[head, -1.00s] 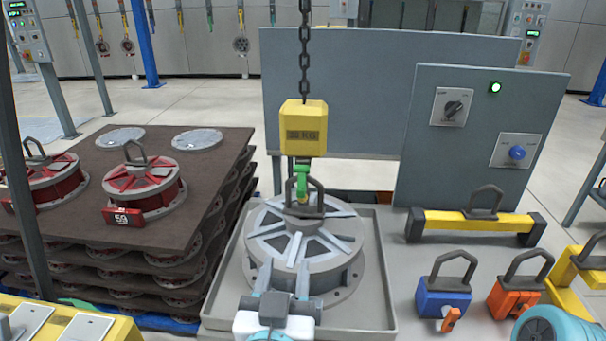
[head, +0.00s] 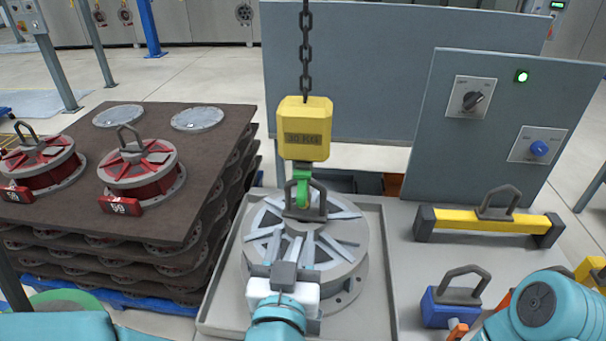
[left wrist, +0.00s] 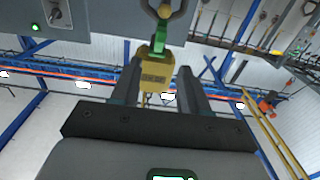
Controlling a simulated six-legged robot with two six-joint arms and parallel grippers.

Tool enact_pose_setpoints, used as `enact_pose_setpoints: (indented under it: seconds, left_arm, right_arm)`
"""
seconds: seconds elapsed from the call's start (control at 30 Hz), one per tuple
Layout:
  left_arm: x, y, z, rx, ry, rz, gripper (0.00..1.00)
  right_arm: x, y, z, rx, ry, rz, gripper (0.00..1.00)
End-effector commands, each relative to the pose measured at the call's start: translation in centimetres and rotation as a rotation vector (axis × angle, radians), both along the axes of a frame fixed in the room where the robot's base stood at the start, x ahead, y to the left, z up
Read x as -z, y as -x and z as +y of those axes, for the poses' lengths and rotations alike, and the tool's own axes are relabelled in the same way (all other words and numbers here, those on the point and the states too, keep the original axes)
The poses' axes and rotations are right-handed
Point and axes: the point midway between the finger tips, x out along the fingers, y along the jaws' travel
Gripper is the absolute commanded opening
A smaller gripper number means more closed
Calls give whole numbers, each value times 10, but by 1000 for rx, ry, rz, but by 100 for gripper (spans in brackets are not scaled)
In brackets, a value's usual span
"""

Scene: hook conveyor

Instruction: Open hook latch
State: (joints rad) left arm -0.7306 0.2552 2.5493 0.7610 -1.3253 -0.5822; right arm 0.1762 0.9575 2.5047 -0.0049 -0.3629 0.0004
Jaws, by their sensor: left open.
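A yellow weight block (head: 304,128) hangs on a dark chain, with a green hook (head: 302,188) under it. The hook passes at the dark handle (head: 318,200) of a grey spoked drum (head: 345,235); its latch is too small to make out. My left gripper (head: 288,245) is over the near part of the drum, below the hook in the head view. In the left wrist view my left gripper (left wrist: 157,75) is open and empty, with the green hook (left wrist: 156,46) and yellow block (left wrist: 152,80) beyond and between its fingers. My right gripper is out of view.
The drum stands in a shallow grey tray (head: 385,290). Right of it are a blue handled block (head: 448,308) and a yellow bar (head: 487,222). A panel (head: 500,130) with a knob stands behind. Red drums (head: 143,178) sit on a stacked pallet at left.

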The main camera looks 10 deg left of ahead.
Motion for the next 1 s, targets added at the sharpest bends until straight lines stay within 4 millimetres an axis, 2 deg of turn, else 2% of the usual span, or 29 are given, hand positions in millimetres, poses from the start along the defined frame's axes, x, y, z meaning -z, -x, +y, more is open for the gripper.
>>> enact_pose_setpoints:
  seconds: [0.03, 0.27, 0.33, 0.5, 0.7, 0.83, 1.0]
  left_arm:
    - [-8, -5, 1, 0, -4, 10, 45]
    - [-8, -31, 0, 1, -3, 9, 45]
    - [-2, -47, 1, -1, 4, 4, 45]
    - [-2, -89, 1, -1, 3, 3, 45]
    - [-1, -126, 1, 2, 4, 2, 45]
    - [0, -139, 0, 3, 3, 2, 45]
    - [1, -144, 0, 4, 3, 2, 45]
  right_arm:
    - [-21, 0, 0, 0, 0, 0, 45]
    - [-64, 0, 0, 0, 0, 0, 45]
    - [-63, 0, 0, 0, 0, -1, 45]
    - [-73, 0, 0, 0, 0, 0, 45]
    - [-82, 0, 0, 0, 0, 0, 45]
    - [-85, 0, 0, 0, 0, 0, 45]
    - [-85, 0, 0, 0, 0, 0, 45]
